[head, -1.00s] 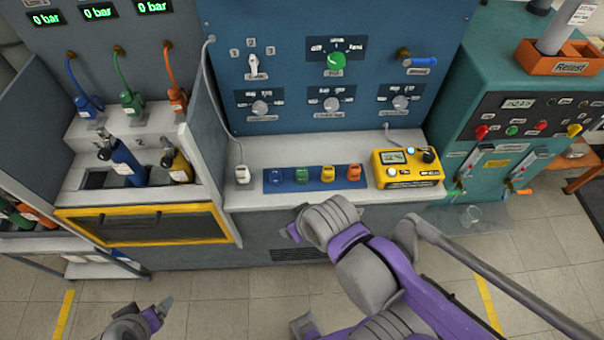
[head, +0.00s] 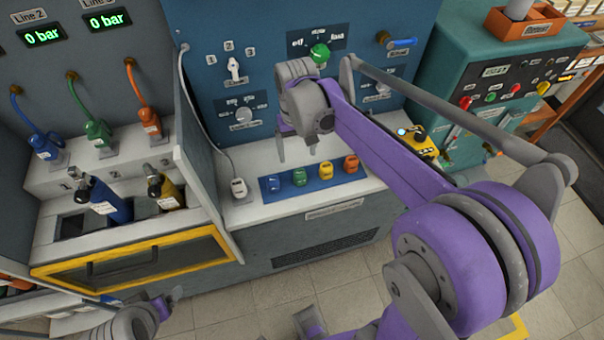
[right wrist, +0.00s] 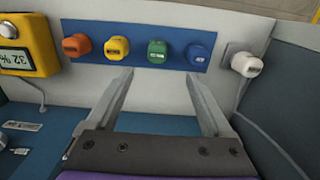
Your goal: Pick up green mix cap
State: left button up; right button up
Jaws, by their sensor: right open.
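The green cap (head: 299,177) sits on a blue strip (head: 322,183) on the bench ledge, between a blue cap (head: 273,184) and a yellow cap (head: 320,172). An orange cap (head: 351,164) sits at the right end. My right gripper (head: 297,153) is open and empty, its fingers pointing down over the strip near the green cap. In the right wrist view the green cap (right wrist: 157,52) shows beyond and between the two spread fingers (right wrist: 160,90), apart from them. My left gripper (head: 170,300) shows at the bottom left, far from the caps; its jaws are unclear.
A white cap (head: 239,188) with a cable stands left of the strip. A yellow meter box (head: 428,147) is to the right, partly behind my arm. The blue panel with knobs, including a green knob (head: 320,53), rises behind. A yellow-framed drawer (head: 135,260) is at left.

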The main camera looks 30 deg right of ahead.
send_over(300, 172)
notch_tip(300, 172, down, 4)
jog(key=shift+a+f, duration=0.1)
jog(key=shift+a, duration=0.05)
jog(key=shift+f+b, duration=0.3)
jog(key=shift+f, duration=2.8)
grip_shut()
